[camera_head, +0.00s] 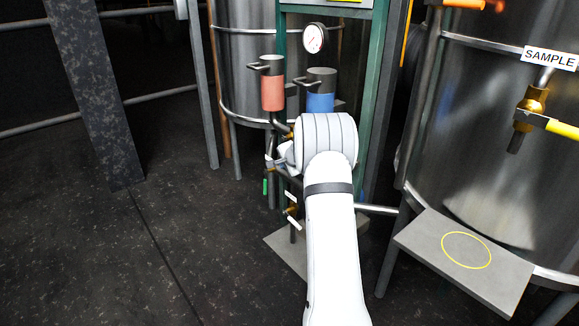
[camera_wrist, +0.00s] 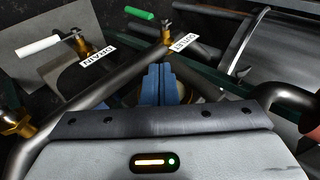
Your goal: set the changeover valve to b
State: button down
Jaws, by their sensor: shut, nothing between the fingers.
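I cannot make out a part marked as the changeover valve or a position b; my arm covers the pipework below the two canisters in the head view. A red canister (camera_head: 272,88) and a blue canister (camera_head: 320,102) stand side by side on the green frame. In the wrist view my gripper (camera_wrist: 158,78) has its blue fingers together with nothing between them. They point at pipework, with a brass-coloured part (camera_wrist: 207,91) partly hidden behind them. Whether they touch it I cannot tell. In the head view the fingertips are hidden.
Beside the pipes are a green-handled valve (camera_wrist: 140,15) and a white-handled valve (camera_wrist: 38,45) near a DRAIN label (camera_wrist: 97,61). A gauge (camera_head: 314,37) is above the canisters. A SAMPLE tap (camera_head: 530,105) and small shelf (camera_head: 415,235) are at right.

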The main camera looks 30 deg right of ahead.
jog(key=shift+w, duration=0.45)
jog(key=shift+w+a, duration=0.1)
jog(key=shift+w, duration=0.05)
dwell(0.3)
jog(key=shift+f, duration=0.15)
